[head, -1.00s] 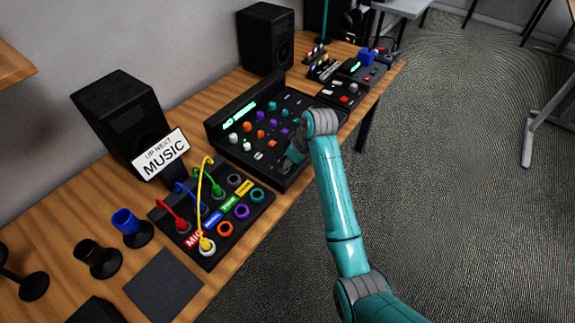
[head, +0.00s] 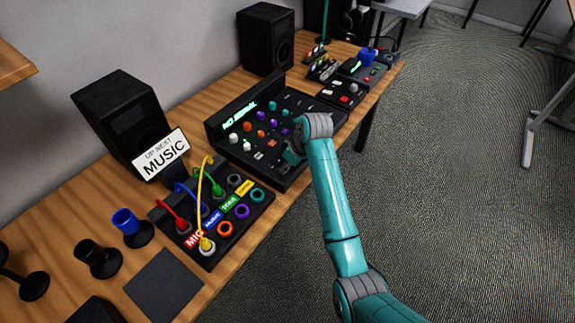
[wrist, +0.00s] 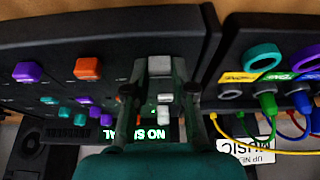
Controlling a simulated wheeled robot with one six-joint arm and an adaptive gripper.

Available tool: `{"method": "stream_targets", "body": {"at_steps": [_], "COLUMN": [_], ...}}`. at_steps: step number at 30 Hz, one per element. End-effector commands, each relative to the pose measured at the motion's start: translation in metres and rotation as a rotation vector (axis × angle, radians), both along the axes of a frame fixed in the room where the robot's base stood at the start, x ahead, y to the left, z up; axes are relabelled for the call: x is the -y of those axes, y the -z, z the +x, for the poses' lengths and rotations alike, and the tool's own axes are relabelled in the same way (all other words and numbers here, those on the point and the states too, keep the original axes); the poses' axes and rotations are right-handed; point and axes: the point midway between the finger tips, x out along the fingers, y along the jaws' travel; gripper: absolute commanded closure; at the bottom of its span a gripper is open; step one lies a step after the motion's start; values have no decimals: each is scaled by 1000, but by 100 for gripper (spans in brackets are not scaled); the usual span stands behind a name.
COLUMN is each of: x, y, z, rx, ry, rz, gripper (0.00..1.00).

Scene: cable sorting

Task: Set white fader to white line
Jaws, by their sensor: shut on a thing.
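The black mixer (head: 222,120) lies on the table with rows of white, orange, purple and teal knobs. Its lit green display reads "NO SIGNAL". In the wrist view the mixer appears upside down. My gripper (wrist: 160,66) is down at the panel, in line with the white knobs (wrist: 165,112), shut on a pale cap (wrist: 159,66) that appears to be the white fader. The orange fader (wrist: 87,68) and purple fader (wrist: 18,70) stand free to the left. In the head view my gripper (head: 291,157) hides the fader. I cannot make out the white line.
A patch box (head: 190,247) with red, blue, green and yellow cables stands beside the mixer, close to my gripper in the wrist view. A "MUSIC" sign (head: 160,154) and speakers (head: 120,115) stand behind. Further small devices (head: 342,92) lie beyond the mixer.

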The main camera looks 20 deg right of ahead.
Motion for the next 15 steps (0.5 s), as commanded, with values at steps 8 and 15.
{"method": "stream_targets", "body": {"at_steps": [8,15], "x": [-23,-25], "y": [-1,0], "z": [31,34], "rx": [0,0], "ry": [-1,1], "rz": [0,0], "gripper": [100,100]}}
